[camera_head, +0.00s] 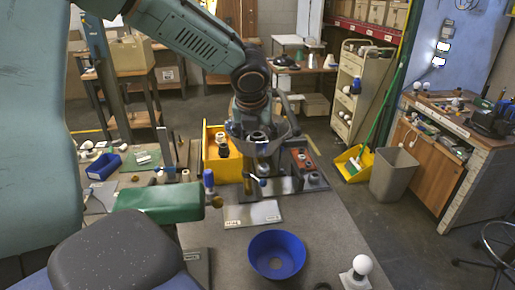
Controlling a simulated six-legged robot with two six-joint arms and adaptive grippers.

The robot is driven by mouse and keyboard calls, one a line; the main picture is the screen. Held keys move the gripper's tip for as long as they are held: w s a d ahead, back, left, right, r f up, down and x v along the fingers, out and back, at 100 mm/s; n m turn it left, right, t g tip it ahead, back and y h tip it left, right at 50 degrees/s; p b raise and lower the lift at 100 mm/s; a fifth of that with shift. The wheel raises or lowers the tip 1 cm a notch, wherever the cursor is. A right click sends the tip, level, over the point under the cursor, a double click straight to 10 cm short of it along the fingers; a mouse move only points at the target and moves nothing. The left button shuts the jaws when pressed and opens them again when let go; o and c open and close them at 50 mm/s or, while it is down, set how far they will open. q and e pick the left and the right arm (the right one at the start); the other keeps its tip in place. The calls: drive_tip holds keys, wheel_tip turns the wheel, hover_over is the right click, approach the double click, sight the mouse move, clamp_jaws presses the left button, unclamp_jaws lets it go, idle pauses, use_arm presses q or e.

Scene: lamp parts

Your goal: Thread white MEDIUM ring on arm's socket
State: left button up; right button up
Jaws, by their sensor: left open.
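My left gripper (257,172) hangs fingers-down over the far part of the grey worktable, in front of the yellow bin. It is open. Small pale and brass-coloured parts show around its fingers, too small to tell apart, and I cannot tell whether any touch the fingers. I cannot single out the white medium ring or the lamp arm's socket for sure; the gripper hides part of that area. A blue bowl-shaped shade (277,262) with a hole in its bottom sits at the near middle of the table. My right gripper is not in view.
A white labelled plate (252,214) lies before the gripper. A white bulb (361,265) stands at the near right. A green block (160,200) lies left. Bare table surrounds the shade.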

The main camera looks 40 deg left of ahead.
use_arm(q)
drive_tip(key=shift+w+n+g+y, duration=0.1)
drive_tip(key=shift+n+g+y, duration=0.25)
drive_tip(key=shift+n, duration=0.85)
drive_tip(key=shift+n+y, duration=0.25)
drive_tip(key=shift+n, duration=0.35)
drive_tip(key=n, duration=0.1)
drive_tip(key=n+g+p, duration=0.1)
drive_tip(key=shift+w+d+r+n+g+y, duration=0.15)
drive_tip(key=shift+w+d+n+g+y, duration=0.05)
drive_tip(key=shift+d+n+g+y, duration=0.1)
drive_tip(key=shift+n+p, duration=0.35)
drive_tip(key=shift+n, duration=0.05)
drive_tip(key=shift+a, duration=0.1)
drive_tip(key=shift+s, duration=0.1)
